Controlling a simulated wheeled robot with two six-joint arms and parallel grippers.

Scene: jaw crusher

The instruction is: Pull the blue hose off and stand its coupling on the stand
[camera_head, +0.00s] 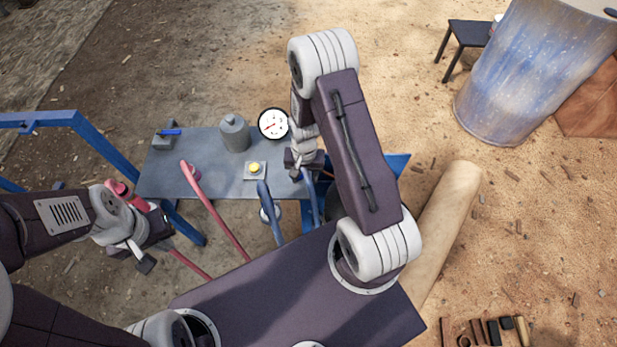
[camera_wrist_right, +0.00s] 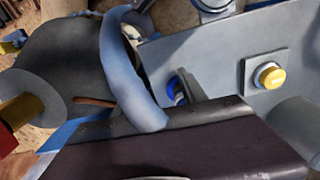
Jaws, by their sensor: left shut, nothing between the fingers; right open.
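A blue hose (camera_head: 270,213) rises in a curve at the front edge of the grey bench, and its arch is close up in the right wrist view (camera_wrist_right: 133,75). A second blue length (camera_head: 311,197) hangs just below my right gripper (camera_head: 304,161). The right gripper is open over the right end of the bench, close to this blue length; I cannot tell whether they touch. My left gripper (camera_head: 147,252) is shut and empty, left of the bench near the red hose. I cannot make out the coupling or stand with certainty.
The grey bench (camera_head: 212,177) carries a grey canister (camera_head: 234,133), a dial gauge (camera_head: 273,123) and a yellow button (camera_head: 255,168). A red hose (camera_head: 212,210) crosses its front. A blue frame (camera_head: 100,140) stands left. A big blue drum (camera_head: 525,70) is far right.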

